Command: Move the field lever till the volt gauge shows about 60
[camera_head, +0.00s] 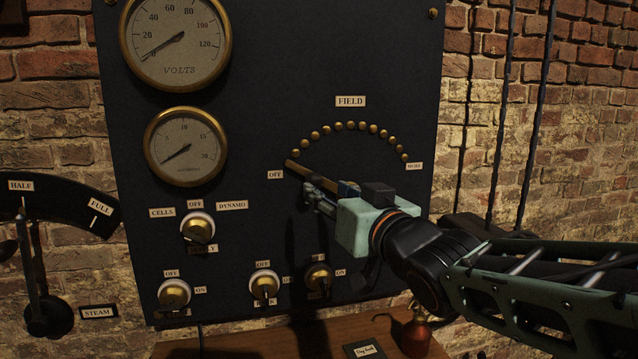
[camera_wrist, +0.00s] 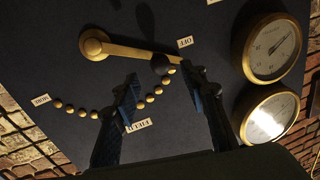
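The field lever (camera_head: 303,168) is a brass arm on the dark panel, with its tip by the OFF label at the left end of an arc of brass studs. The wrist view shows its round pivot, its bar (camera_wrist: 135,52) and a dark knob (camera_wrist: 160,64). My gripper (camera_head: 325,196) is in front of the lever. In the wrist view my gripper (camera_wrist: 164,76) is open, its fingers apart on either side of the knob; contact cannot be told. The volt gauge (camera_head: 177,55) is at the upper left of the panel, its needle near 0.
A smaller gauge (camera_head: 185,148) sits below the volt gauge. Several brass rotary switches, such as the CELLS/DYNAMO one (camera_head: 198,229), are on the lower panel. A wooden shelf (camera_head: 215,348) lies below. A steam lever (camera_head: 35,275) stands at left.

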